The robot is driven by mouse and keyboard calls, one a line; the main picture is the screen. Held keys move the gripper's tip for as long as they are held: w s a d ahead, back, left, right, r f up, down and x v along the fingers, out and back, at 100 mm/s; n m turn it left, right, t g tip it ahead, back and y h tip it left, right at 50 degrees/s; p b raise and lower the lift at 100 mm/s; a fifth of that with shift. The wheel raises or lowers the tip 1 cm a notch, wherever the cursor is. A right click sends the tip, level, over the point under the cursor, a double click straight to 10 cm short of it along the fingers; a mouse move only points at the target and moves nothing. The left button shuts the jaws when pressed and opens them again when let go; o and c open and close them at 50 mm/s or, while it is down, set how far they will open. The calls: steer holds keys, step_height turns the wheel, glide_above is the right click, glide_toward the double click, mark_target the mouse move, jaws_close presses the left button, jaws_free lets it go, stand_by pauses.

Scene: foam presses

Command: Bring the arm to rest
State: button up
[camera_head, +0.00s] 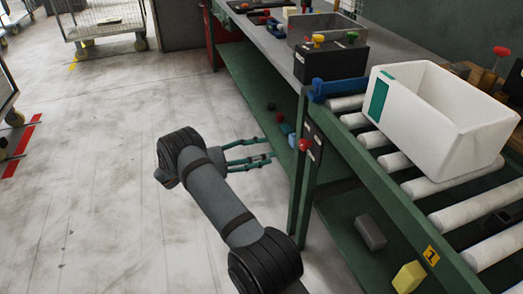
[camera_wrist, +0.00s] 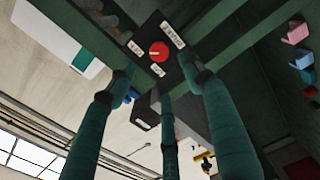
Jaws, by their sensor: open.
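My gripper (camera_head: 267,150) has slim green fingers and is open and empty in the head view. It points right, toward the green bench's front, with a gap before the dark switch panel (camera_head: 311,147). The arm reaches up the picture over bare floor. In the wrist view, several spread fingers of my gripper (camera_wrist: 160,78) show with nothing between them. Beyond them is the dark panel (camera_wrist: 150,38) with its red knob (camera_wrist: 159,51) and white labels.
A white bin (camera_head: 440,110) stands on the roller conveyor at right. Loose blocks, including a yellow one (camera_head: 408,277), lie on the lower shelf. Floor left of my arm is clear; cage carts stand behind.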

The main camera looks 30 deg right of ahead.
mark_target(301, 145)
steer(key=shift+d, duration=0.1)
steer(key=x, duration=1.2)
steer(key=shift+s, duration=0.1)
